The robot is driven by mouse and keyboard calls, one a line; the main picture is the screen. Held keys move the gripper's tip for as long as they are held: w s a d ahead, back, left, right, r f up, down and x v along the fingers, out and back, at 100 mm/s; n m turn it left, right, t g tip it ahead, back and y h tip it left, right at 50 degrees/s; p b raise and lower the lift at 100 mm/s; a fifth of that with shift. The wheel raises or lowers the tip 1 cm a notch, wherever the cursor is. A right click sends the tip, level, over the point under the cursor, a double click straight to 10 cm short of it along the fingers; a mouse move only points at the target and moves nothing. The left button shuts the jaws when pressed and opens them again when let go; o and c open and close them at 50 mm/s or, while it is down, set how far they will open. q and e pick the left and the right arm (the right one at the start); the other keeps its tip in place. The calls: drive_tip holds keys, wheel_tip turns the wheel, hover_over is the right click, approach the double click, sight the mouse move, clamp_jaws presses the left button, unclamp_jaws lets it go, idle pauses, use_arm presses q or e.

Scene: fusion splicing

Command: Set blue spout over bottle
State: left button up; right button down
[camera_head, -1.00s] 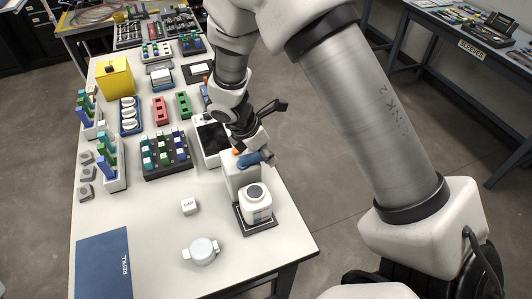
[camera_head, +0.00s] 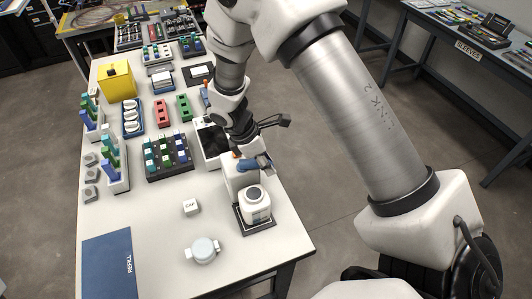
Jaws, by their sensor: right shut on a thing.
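The white bottle (camera_head: 256,208) with a grey top stands upright on a dark square base near the table's right front edge. The blue spout (camera_head: 247,164) is just behind the bottle, above a white block, with an orange part at its left. It is apart from the bottle's top. My right gripper (camera_head: 263,161) comes down from behind and is shut on the blue spout; its fingertips are small and partly hidden. My left gripper is not in view.
A round pale lid-like piece (camera_head: 203,250) and a white CAP block (camera_head: 190,207) lie at the front. A blue REFILL mat (camera_head: 108,264) is at the front left. Racks of coloured parts (camera_head: 168,156) fill the middle and left. The tabletop around the CAP block is clear.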

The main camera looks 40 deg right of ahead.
drive_tip(key=s+a+m+p, duration=0.1)
drive_tip(key=m, duration=0.1)
drive_tip(key=s+a+m+g+y+p, duration=0.1)
drive_tip(key=m+p, duration=0.1)
drive_tip(key=m, duration=0.1)
drive_tip(key=s+a+m+y+p, duration=0.1)
drive_tip(key=m, duration=0.1)
drive_tip(key=shift+g, duration=0.4)
drive_tip(key=a+m, duration=0.1)
drive_tip(key=m, duration=0.1)
drive_tip(key=m+y+p, duration=0.1)
drive_tip(key=m, duration=0.1)
drive_tip(key=shift+s+a+f+y, duration=0.1)
drive_tip(key=shift+s+a+y, duration=0.1)
drive_tip(key=shift+a+y, duration=0.15)
drive_tip(key=shift+a+f+m+y+p, duration=0.1)
drive_tip(key=shift+a+m+y+p, duration=0.3)
drive_tip(key=shift+m, duration=0.4)
drive_tip(key=shift+a+m+y+p, duration=0.25)
drive_tip(key=shift+a+m, duration=0.25)
drive_tip(key=shift+m, duration=0.3)
drive_tip(key=shift+w, duration=0.1)
drive_tip(key=c, duration=0.8)
unclamp_jaws()
drive_tip(key=shift+c, duration=0.2)
drive_tip(key=shift+w+a, duration=0.1)
drive_tip(key=shift+w, duration=0.05)
